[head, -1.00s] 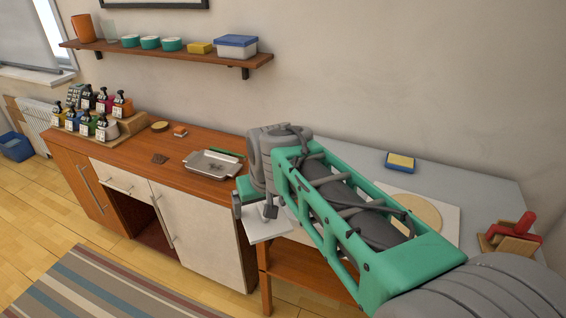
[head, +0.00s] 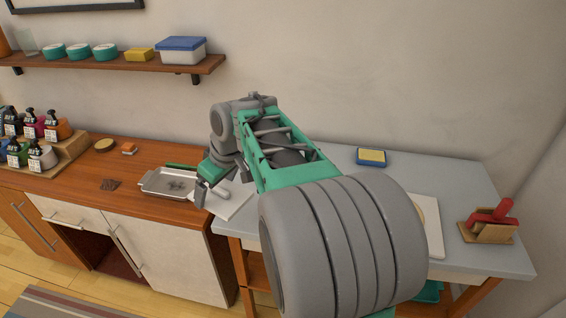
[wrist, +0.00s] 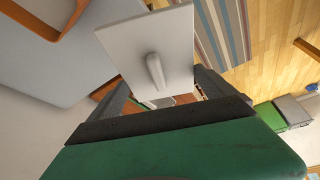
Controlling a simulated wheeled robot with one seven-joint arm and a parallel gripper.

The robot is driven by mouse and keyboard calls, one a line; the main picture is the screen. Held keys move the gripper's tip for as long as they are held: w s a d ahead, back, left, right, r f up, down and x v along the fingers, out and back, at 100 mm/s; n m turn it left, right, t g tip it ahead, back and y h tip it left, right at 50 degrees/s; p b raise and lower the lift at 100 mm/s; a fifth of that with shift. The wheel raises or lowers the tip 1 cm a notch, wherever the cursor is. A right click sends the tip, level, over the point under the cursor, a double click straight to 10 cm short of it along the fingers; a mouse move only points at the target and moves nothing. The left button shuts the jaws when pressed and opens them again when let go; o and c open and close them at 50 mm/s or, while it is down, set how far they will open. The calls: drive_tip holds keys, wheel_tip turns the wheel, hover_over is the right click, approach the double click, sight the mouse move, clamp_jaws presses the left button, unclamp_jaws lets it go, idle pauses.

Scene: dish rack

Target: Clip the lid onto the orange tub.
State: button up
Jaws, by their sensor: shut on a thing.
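The lid is a flat white square plate with a raised bar handle. It shows in the wrist view (wrist: 176,38) in front of my fingers, and in the head view (head: 234,203) beside my gripper (head: 204,188). My gripper is shut on the lid and holds it near the left end of the grey table. An orange rim-like edge, probably the orange tub (wrist: 72,22), is cut off at the top left of the wrist view. I cannot make out the tub in the head view; my arm covers part of the table there.
The grey table (head: 460,190) carries a blue-and-yellow sponge (head: 371,156), a white board (head: 434,235) and a wooden holder with a red handle (head: 490,222). A metal tray (head: 160,184) lies on the wooden counter at left. A shelf (head: 110,68) runs above.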

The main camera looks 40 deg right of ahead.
drive_tip(key=s+d+n+y+p, duration=0.1)
drive_tip(key=s+d, duration=0.3)
drive_tip(key=d, duration=0.4)
drive_tip(key=s+d+n+g+p, duration=0.1)
drive_tip(key=s+d+n, duration=0.3)
drive_tip(key=d, duration=0.5)
drive_tip(key=shift+r+y, duration=0.4)
drive_tip(key=shift+s, duration=0.1)
wheel_tip(320, 180, down, 5)
drive_tip(key=b, duration=0.4)
drive_tip(key=shift+r, duration=0.15)
drive_tip(key=shift+f+b, duration=1)
drive_tip(key=shift+f, duration=0.05)
drive_tip(key=o, duration=1)
